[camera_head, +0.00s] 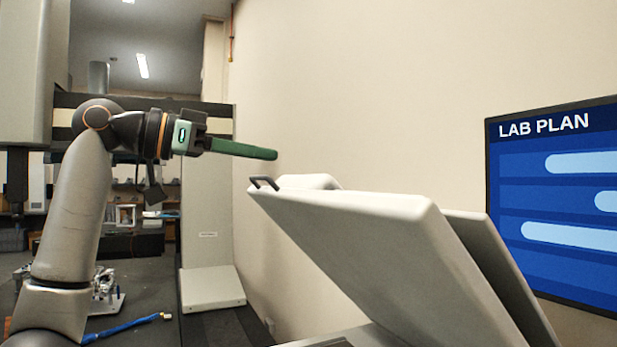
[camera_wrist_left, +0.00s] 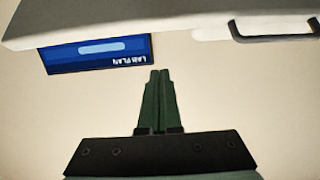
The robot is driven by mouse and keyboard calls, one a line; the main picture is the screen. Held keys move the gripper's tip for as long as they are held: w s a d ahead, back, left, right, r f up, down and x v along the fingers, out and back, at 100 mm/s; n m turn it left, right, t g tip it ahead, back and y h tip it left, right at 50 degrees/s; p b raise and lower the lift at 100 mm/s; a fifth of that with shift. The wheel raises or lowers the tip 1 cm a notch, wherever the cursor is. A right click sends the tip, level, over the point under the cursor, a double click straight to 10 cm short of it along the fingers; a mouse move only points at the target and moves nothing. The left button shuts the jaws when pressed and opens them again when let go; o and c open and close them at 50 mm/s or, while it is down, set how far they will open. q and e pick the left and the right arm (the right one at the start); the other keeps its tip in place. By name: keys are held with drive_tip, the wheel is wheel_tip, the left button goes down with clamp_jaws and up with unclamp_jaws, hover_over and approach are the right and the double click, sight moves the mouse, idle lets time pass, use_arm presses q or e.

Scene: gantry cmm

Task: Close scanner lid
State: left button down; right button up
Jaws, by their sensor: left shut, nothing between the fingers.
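The scanner lid (camera_head: 350,240) is a pale grey panel that stands open and tilted on the right of the head view. A dark handle (camera_head: 263,183) sits at its upper left edge. My left gripper (camera_head: 272,154) has green fingers that are shut and empty. It points right, just above the handle in the picture, apart from it. In the left wrist view the fingers (camera_wrist_left: 160,80) are together, the lid edge (camera_wrist_left: 150,22) crosses the top, and the handle (camera_wrist_left: 275,36) is at the upper right. The scanner base is mostly hidden below the lid. My right gripper is not in view.
A screen reading LAB PLAN (camera_head: 560,200) stands at the right, behind the lid. A plain wall (camera_head: 370,100) is behind. At the lower left, a blue cable (camera_head: 125,327) and a small metal part (camera_head: 106,290) lie on a dark surface (camera_head: 150,285).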

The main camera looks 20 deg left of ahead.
sight(298, 195)
use_arm(q)
drive_tip(key=p+x, duration=0.2)
drive_tip(key=x, duration=0.7)
drive_tip(key=shift+w+d+f, duration=0.15)
drive_tip(key=shift+w+d, duration=0.05)
drive_tip(key=shift+w, duration=0.15)
drive_tip(key=shift+s+a+f, duration=0.9)
drive_tip(key=shift+s+f, duration=0.05)
drive_tip(key=shift+f, duration=0.05)
drive_tip(key=shift+s+f, duration=0.15)
drive_tip(key=shift+f, duration=0.1)
drive_tip(key=shift+f, duration=0.1)
